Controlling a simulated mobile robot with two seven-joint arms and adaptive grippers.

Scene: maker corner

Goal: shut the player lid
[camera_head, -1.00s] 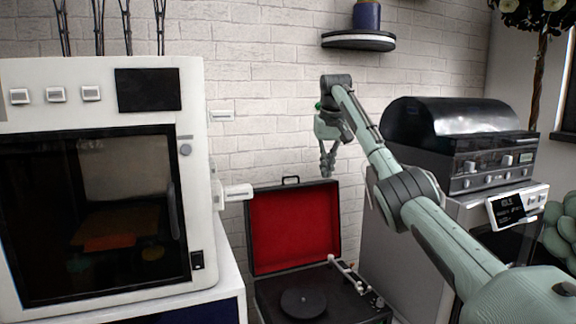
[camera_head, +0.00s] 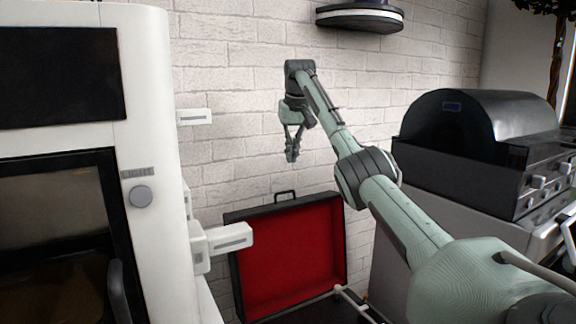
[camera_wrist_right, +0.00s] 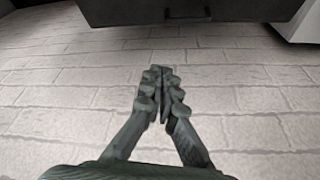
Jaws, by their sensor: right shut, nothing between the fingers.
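The player lid (camera_head: 290,246) stands open and upright, with its red lining facing me and a black rim and handle at the top. Only a strip of the player base (camera_head: 318,310) shows at the bottom of the head view; the rest is cut off. My right gripper (camera_head: 292,157) is shut and empty, above the lid's top edge and in front of the brick wall. In the right wrist view my right gripper (camera_wrist_right: 160,72) has its fingers together, and a dark edge with a handle, likely the lid (camera_wrist_right: 130,10), lies at the top. My left gripper is not in view.
A large white machine (camera_head: 152,120) with protruding white parts (camera_head: 222,242) stands close on the left. A black domed grill (camera_head: 475,140) stands on the right. A round wall shelf (camera_head: 358,20) hangs above. The brick wall (camera_head: 235,90) is behind.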

